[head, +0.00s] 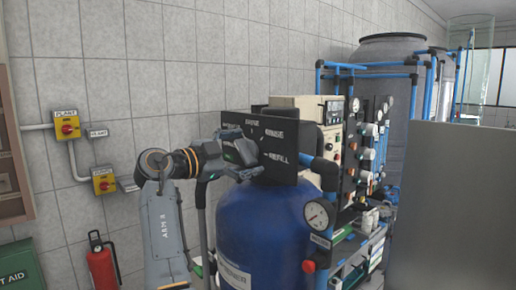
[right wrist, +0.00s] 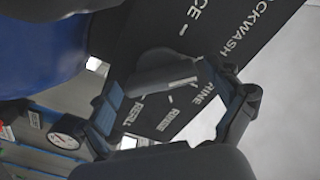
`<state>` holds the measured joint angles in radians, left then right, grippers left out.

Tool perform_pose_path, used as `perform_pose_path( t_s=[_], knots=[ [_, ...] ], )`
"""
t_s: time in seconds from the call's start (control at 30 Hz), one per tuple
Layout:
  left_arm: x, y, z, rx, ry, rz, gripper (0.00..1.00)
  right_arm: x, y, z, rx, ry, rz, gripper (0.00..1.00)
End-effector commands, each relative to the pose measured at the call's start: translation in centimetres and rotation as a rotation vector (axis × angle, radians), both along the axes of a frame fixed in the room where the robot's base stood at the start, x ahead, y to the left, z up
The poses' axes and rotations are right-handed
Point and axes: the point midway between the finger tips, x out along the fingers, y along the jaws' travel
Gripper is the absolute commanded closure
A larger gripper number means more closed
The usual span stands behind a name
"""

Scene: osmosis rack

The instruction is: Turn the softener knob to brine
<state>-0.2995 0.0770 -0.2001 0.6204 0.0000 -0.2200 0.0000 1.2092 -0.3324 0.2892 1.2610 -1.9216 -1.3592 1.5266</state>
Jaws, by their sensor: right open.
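The softener is a blue tank (head: 262,225) with a black dial panel (head: 285,128) on top, lettered in white. In the right wrist view the panel (right wrist: 205,50) shows "BACKWASH", "REFILL" and a partly covered word ending in "RINE". A dark grey knob (right wrist: 155,78) stands out from the panel. My right gripper (head: 240,152) is in front of the panel's left part and hides the knob in the head view. In the right wrist view its open fingers lie on either side of the knob; whether they touch it I cannot tell. My left gripper is out of view.
A pressure gauge (head: 318,214) and blue pipes stand close to the right of the tank. A grey panel (head: 455,205) fills the right foreground. Yellow switch boxes (head: 67,126) and a fire extinguisher (head: 102,262) are at the left wall.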

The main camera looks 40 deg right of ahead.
Motion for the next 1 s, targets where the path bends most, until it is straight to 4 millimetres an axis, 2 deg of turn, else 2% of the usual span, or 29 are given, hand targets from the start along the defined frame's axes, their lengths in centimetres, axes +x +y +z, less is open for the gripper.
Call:
perform_pose_path(
  t_s=[0.3,0.57,0.77,1.0],
  knots=[
    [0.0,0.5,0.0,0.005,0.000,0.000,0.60,0.0,0.1,0.0,0.000,0.000,0.000,0.10],
    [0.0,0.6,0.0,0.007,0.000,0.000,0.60,0.0,0.1,0.0,0.000,0.000,0.000,0.62],
    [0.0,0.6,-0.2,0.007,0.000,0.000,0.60,0.0,0.0,-0.1,0.000,-0.009,-0.001,0.62],
    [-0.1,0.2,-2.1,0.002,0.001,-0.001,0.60,-0.1,-0.1,-0.4,0.004,-0.093,-0.003,0.62]
  ],
)
